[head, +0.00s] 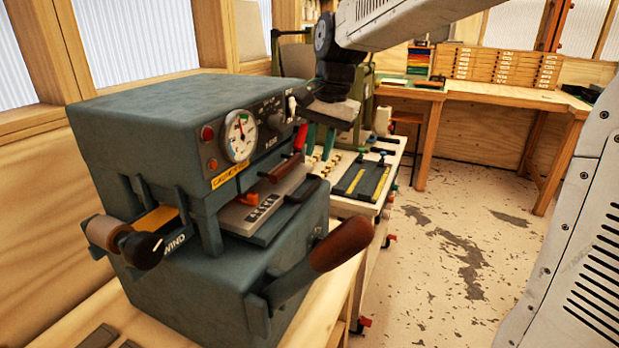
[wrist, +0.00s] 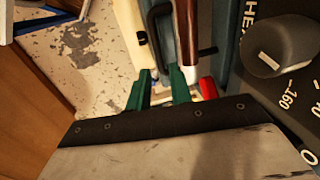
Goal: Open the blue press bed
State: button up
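The blue-grey press (head: 150,110) stands on a wooden bench at the left of the head view. Its bed (head: 268,228) sits in the front opening, with a pale plate on it and a dark handle (head: 303,190) at its front edge. A red-brown handle (head: 284,169) lies above the bed; it seems to show in the wrist view too (wrist: 187,30). My gripper (head: 318,152) is above and beyond the press front, with green fingers apart. In the wrist view the gripper (wrist: 160,88) is open, with no object clearly held. A dark looped handle (wrist: 153,30) shows beyond the fingertips.
A large brown-handled lever (head: 340,245) sticks out at the press's front right. A wind knob (head: 140,248) is at its front left. A white cart (head: 385,170) with tools stands behind the press. The worn floor (head: 450,250) at the right is clear.

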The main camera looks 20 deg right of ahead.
aim_at(312, 185)
jog(key=f, duration=0.5)
jog(key=w+f, duration=0.1)
jog(key=f, duration=0.1)
jog(key=shift+a+f, duration=0.3)
jog(key=shift+f, duration=0.1)
jog(key=shift+c, duration=0.2)
grip_shut()
jog(key=shift+a, duration=0.1)
